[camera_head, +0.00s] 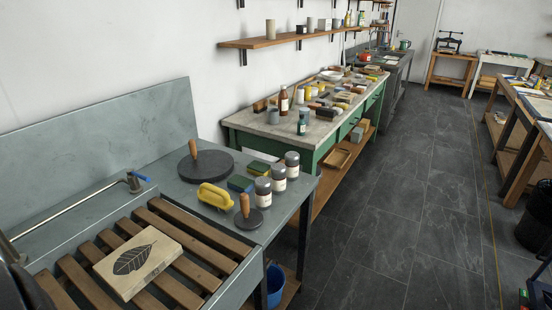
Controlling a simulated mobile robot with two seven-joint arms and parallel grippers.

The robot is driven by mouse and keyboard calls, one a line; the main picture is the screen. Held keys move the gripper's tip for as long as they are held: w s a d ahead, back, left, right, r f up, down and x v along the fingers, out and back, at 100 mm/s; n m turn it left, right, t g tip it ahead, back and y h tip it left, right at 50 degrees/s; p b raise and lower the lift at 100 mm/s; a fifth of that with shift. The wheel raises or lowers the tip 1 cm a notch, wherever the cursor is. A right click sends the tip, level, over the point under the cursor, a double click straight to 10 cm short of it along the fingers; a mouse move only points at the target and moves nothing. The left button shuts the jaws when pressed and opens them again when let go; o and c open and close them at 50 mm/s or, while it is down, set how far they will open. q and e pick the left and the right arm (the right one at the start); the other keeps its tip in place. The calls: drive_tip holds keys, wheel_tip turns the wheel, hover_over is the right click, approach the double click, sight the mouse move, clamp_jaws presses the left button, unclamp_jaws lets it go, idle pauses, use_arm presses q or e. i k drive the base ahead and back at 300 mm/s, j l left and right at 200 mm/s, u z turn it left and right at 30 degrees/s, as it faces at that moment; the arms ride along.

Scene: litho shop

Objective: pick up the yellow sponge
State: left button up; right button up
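The yellow sponge (215,196) lies on the grey slate counter (165,185), just behind the wooden slatted rack. It is a rounded yellow block, and nothing covers it. A dark round disc with an upright wooden handle (205,164) sits behind it, and a smaller one (249,217) sits to its right. Neither of my grippers can be made out in the view.
The wooden rack (217,259) holds a block with a leaf print (137,262). Two dark green pads (258,169) and several labelled jars (278,179) stand right of the sponge. A tap (133,182) is at left. A green bench (318,152) stands beyond.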

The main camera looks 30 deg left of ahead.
sight(260, 169)
drive_tip(key=i+l+u, duration=0.1)
drive_tip(key=i+u, duration=0.2)
drive_tip(key=i, duration=0.2)
drive_tip(key=i+l+u, duration=0.25)
drive_tip(key=i, duration=0.2)
drive_tip(key=i+l+u, duration=0.3)
drive_tip(key=i, duration=0.15)
drive_tip(key=j, duration=0.1)
